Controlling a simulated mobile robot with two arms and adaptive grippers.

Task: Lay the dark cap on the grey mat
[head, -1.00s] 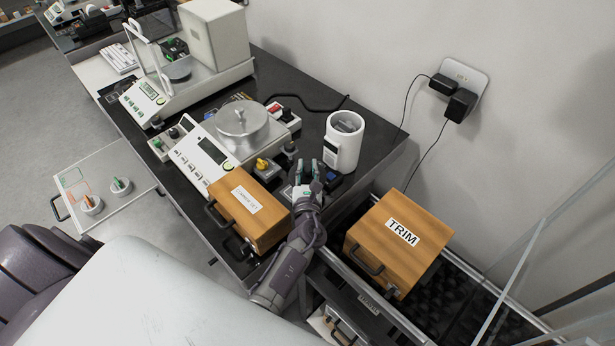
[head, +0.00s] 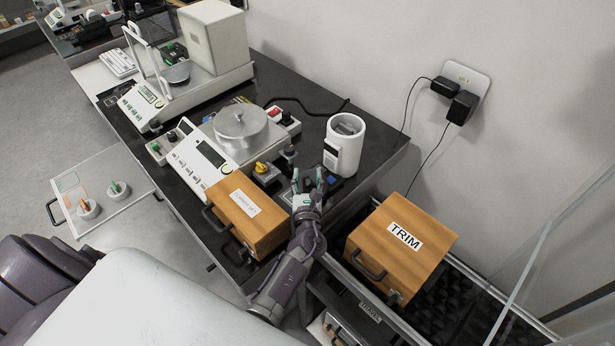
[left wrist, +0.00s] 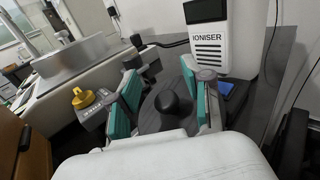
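My left gripper (head: 307,180) is low over the right end of the dark table. In the left wrist view my left gripper (left wrist: 166,100) has its teal-padded fingers apart. A rounded dark knob, which looks like the dark cap (left wrist: 176,103), shows between the fingers, with gaps on both sides. It appears to be on the dark grey surface below, and no grip on it shows. In the head view my gripper hides this spot. I cannot make out the grey mat for certain. My right gripper is not in view.
A white ioniser cup (head: 343,145) stands just beyond my gripper. A yellow knob (head: 262,168) and a balance with a round metal pan (head: 240,126) are to the left. A wooden box (head: 247,215) is close by on the left, and the TRIM box (head: 399,248) on the right.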

